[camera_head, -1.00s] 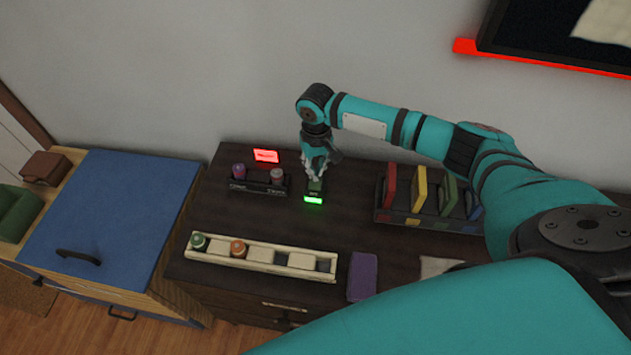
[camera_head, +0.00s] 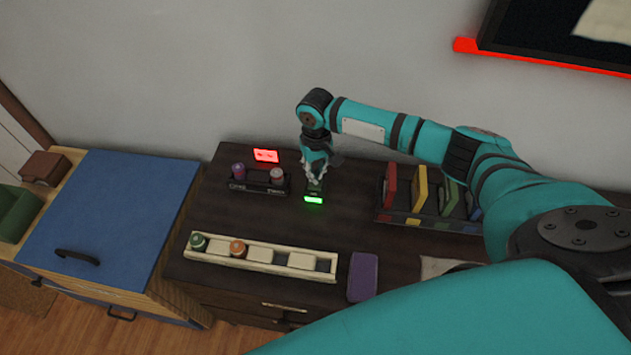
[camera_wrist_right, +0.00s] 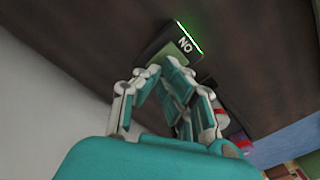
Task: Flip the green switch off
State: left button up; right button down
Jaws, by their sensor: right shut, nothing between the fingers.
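The green switch (camera_head: 314,197) is a small dark box on the dark cabinet top, with a lit green strip along its front edge. In the right wrist view the switch (camera_wrist_right: 186,44) shows its glowing green edge, a white "ON" label seen upside down, and a green rocker. My right gripper (camera_head: 315,180) points down at the back part of the switch. In the wrist view its closed fingertips (camera_wrist_right: 170,64) are at the rocker, touching or very nearly so; they hold nothing. The fingers partly hide the rocker. My left gripper is not in view.
A cream tray (camera_head: 262,267) and a purple block (camera_head: 363,277) lie in front.

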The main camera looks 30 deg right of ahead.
jog(key=shift+s+f, duration=0.1)
jog(key=shift+f, duration=0.4)
notch_tip(320, 180, up, 7)
jog(key=p, duration=0.8)
jog(key=shift+r, duration=0.1)
dwell(0.5)
